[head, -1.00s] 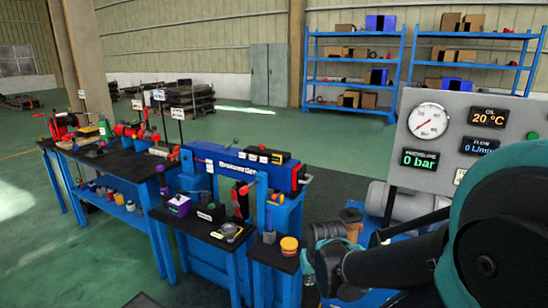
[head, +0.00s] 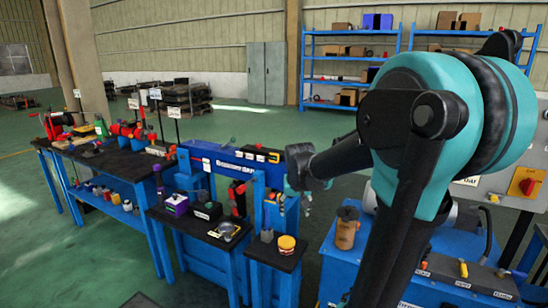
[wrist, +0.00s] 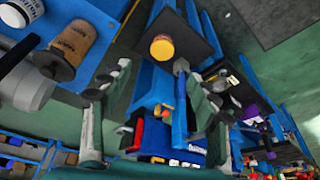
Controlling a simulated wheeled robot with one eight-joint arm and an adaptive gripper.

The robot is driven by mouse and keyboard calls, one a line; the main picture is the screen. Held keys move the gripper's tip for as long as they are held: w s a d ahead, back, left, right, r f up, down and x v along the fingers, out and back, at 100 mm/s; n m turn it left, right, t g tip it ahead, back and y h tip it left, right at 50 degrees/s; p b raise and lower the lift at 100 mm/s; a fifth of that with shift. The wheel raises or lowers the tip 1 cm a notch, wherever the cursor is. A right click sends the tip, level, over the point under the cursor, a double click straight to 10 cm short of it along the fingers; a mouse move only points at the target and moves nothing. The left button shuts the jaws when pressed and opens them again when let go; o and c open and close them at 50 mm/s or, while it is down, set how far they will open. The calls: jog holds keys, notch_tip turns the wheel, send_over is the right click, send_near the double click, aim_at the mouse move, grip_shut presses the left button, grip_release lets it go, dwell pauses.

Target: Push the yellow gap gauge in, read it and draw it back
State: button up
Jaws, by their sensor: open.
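The yellow gap gauge cannot be picked out for certain. A small yellow-orange piece (wrist: 165,114) shows low between my fingers in the wrist view, against the blue machine, and may be it. The blue lettered machine (head: 220,164) stands mid-picture in the head view, with red parts at its near end. My gripper (wrist: 152,70) is open and empty, its two grey fingers wide apart over the machine's end.
A jar with a yellow lid (head: 287,241) stands on a small black-topped stand near the machine; it also shows in the wrist view (wrist: 163,47). A brown canister (head: 346,228) stands on the blue bench at right. Green floor is free at front left.

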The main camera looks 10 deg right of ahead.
jog(key=w+a+r+m, duration=0.1)
jog(key=w+r, duration=0.5)
jog(key=w, duration=0.5)
jog(key=w+a+r+m, duration=0.1)
jog(key=w+r, duration=0.5)
jog(key=w, duration=0.5)
jog(key=m+h, duration=0.2)
jog(key=m, duration=0.1)
send_near(273, 154)
jog(key=x, duration=1.1)
jog(key=shift+d+f, duration=0.1)
jog(key=shift+d, duration=0.05)
grip_shut()
